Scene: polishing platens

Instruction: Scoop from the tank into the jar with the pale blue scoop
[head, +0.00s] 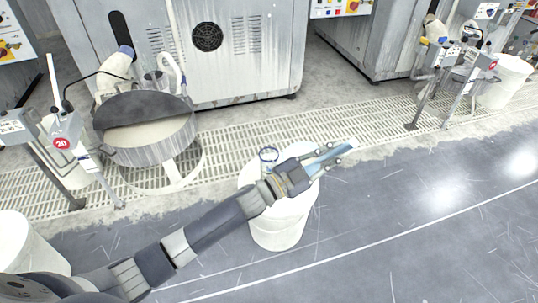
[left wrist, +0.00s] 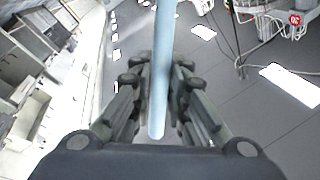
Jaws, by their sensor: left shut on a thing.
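My left gripper (head: 322,161) is shut on the pale blue scoop (head: 338,152), above the right edge of a white drum in the head view. In the left wrist view the scoop's pale blue handle (left wrist: 160,70) runs between the fingers of the left gripper (left wrist: 160,80); its far end is out of frame. A small clear jar with a blue rim (head: 268,154) stands on the drum, just left of the gripper and partly hidden by it. The round grey tank (head: 150,153) is at left, half covered by a dark lid, with pale contents showing. My right gripper is not in view.
The white drum (head: 275,234) stands on the floor under my left arm. Posts with grey boxes, one with a red 20 sign (head: 62,143), stand left of the tank. Large grey machines (head: 215,60) line the back. The floor at right is clear.

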